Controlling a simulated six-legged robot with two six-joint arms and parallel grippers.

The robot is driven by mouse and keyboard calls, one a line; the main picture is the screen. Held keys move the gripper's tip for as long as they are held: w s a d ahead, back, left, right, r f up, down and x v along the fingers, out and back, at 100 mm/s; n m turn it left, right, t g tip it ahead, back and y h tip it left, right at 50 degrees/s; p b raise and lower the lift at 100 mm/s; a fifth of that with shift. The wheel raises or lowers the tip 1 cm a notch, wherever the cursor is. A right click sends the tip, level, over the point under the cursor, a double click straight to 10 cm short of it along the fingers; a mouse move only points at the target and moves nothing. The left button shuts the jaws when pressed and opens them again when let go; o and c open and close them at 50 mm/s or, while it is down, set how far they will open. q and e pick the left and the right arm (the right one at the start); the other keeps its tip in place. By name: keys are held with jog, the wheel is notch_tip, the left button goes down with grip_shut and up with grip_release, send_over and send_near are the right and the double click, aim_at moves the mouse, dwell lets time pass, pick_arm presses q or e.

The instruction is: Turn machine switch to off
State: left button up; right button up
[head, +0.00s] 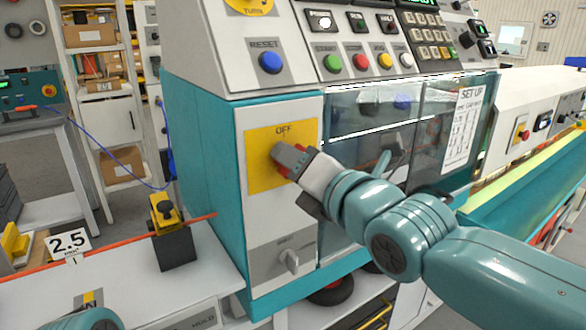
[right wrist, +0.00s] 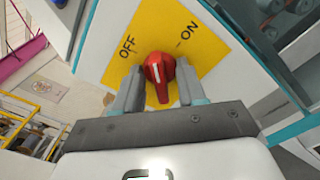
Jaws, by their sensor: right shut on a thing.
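The machine switch is a red rotary knob on a yellow plate (head: 258,172) on the front of the white and teal machine. The plate is marked OFF at the top in the head view; in the right wrist view OFF is upper left and ON upper right. My right gripper (head: 291,164) is at the plate and hides most of the knob in the head view. In the right wrist view, the red knob (right wrist: 160,75) sits between the two fingers, its narrow end toward the gripper body. My right gripper is shut on it. My left gripper is not in view.
A blue reset button (head: 271,62) and several coloured buttons sit above the plate. A grey knob (head: 289,260) is below it. A clear guard (head: 375,125) is to the right. A black and yellow block (head: 172,232) stands on the bench at left, by an orange cable.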

jog(key=shift+f+n+b, duration=0.2)
jog(key=shift+n+b, duration=0.2)
jog(key=shift+n, duration=0.2)
jog(key=shift+n+b, duration=0.45)
jog(key=shift+n, duration=0.75)
jog(key=n, duration=0.4)
jog(key=shift+s+d+r+n, duration=0.1)
jog(key=shift+s+r+n, duration=0.15)
jog(key=shift+n, duration=0.15)
jog(key=o, duration=0.8)
jog(key=shift+c, duration=0.2)
jog(key=shift+d, duration=0.1)
jog(key=v, duration=0.8)
